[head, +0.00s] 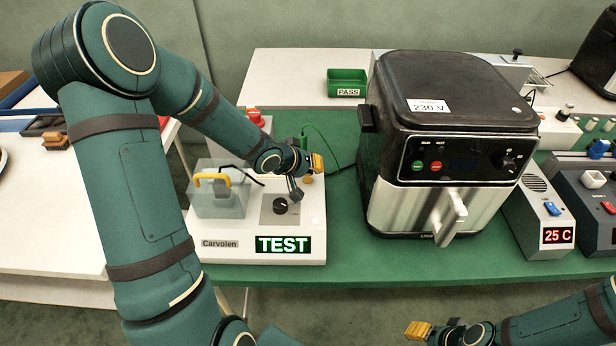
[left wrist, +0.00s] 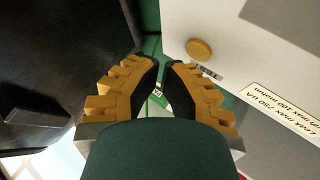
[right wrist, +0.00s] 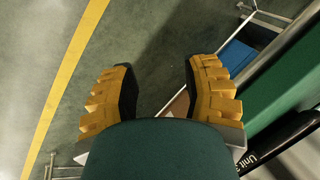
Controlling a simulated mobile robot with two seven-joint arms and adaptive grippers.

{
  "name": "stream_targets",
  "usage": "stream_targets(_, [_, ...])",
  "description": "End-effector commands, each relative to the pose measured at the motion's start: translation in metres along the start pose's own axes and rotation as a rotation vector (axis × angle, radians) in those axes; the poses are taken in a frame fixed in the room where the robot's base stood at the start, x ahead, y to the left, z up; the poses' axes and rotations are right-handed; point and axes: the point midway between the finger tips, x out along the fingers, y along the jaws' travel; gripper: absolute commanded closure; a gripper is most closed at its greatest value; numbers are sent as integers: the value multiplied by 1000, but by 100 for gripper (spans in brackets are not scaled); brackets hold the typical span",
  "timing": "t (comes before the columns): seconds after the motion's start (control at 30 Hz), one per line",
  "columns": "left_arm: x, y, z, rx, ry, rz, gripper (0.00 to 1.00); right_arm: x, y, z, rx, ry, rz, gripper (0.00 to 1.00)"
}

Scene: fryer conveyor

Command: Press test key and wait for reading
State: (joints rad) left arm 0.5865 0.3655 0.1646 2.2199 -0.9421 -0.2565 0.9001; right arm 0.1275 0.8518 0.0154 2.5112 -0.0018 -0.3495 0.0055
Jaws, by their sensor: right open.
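The white tester (head: 225,250) stands on the green bench, left of the fryer. Its green display (head: 283,245) reads TEST. The round yellow test key (left wrist: 200,49), with a small TEST label beside it, shows clear of my fingers in the left wrist view. In the head view my left gripper (head: 318,163) hangs over the tester's right back part and largely hides that area. In the left wrist view its fingertips (left wrist: 163,68) are close together with a narrow gap and nothing held. My right gripper (right wrist: 158,68) is open and empty, over the floor in front of the bench.
The black and silver fryer (head: 450,130) stands close on the right of my left gripper. A clear box with a yellow handle (head: 212,180) and a black knob (head: 280,205) are on the tester. A green PASS tray (head: 347,82) sits behind. A thermometer unit reads 25 C (head: 556,235).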

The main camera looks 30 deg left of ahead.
Motion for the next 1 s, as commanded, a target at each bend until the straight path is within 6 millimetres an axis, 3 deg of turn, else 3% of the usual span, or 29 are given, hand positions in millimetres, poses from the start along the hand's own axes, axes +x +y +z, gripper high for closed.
stream_targets(0.63, [-39,28,-28,0,0,0,100,-55,-21,-22,14,46,5,53])
stream_targets(1.0, [-40,29,-29,0,0,0,100,-56,-21,-24,16,51,5,53])
